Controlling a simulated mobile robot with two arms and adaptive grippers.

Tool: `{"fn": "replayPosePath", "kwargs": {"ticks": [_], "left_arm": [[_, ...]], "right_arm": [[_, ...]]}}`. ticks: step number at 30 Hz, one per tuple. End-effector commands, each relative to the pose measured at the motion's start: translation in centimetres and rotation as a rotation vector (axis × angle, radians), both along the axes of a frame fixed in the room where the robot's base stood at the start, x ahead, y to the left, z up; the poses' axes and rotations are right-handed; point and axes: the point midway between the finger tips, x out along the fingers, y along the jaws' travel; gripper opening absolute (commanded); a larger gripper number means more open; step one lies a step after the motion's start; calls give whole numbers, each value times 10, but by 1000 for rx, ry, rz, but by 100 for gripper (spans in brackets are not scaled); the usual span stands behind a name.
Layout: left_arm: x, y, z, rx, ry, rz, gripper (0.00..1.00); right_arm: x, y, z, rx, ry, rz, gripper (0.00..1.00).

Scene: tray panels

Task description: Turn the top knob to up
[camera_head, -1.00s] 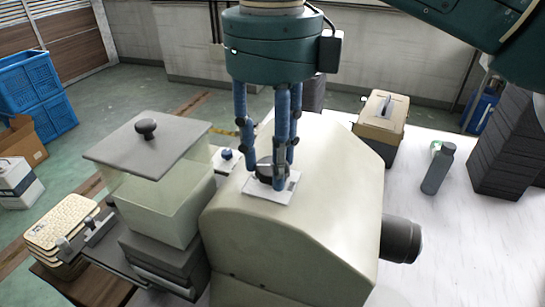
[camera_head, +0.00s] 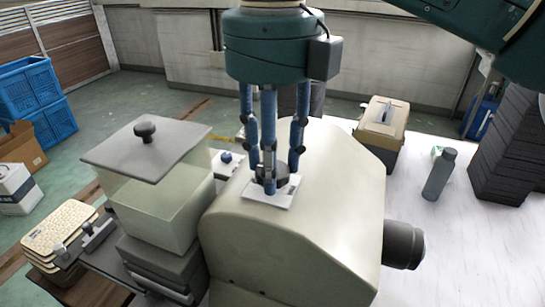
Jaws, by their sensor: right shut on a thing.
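The top knob (camera_head: 282,179) is a small dark knob on a white square plate (camera_head: 285,198) on top of the cream machine housing (camera_head: 300,230). My right gripper (camera_head: 271,182) points straight down from above, with its blue fingers closed around the knob. The fingers hide much of the knob, so I cannot tell exactly which way its pointer faces. My left gripper is not in view.
Left of the housing stands a clear box with a grey lid (camera_head: 150,150) and black handle. A dark cylinder (camera_head: 402,245) sticks out of the housing's right side. A grey bottle (camera_head: 439,175), a beige box (camera_head: 381,125) and black stacked trays (camera_head: 510,150) stand on the white table.

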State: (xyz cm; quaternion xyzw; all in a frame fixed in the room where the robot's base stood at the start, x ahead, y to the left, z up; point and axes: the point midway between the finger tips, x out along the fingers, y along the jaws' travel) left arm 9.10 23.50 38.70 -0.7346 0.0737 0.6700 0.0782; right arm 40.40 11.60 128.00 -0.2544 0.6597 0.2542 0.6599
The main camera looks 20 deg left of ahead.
Motion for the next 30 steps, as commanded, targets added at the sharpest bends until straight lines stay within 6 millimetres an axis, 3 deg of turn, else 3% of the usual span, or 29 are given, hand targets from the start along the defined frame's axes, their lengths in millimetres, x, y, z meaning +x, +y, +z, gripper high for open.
{"fn": "replayPosePath", "kwargs": {"ticks": [4, 5, 7, 16, 20, 30], "left_arm": [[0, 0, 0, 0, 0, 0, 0], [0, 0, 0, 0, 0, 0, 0], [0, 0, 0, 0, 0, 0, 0], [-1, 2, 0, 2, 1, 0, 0], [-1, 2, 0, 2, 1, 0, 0], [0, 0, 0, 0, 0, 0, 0]], "right_arm": [[1, 0, 2, 3, -3, -4, 10], [1, 0, 2, 3, -3, -4, 41], [1, 0, 2, 3, -3, -3, 55], [0, 0, 1, 1, -1, -1, 56], [0, 1, 10, 3, -2, -1, 56], [1, 0, 83, -2, -7, -8, 56]]}}
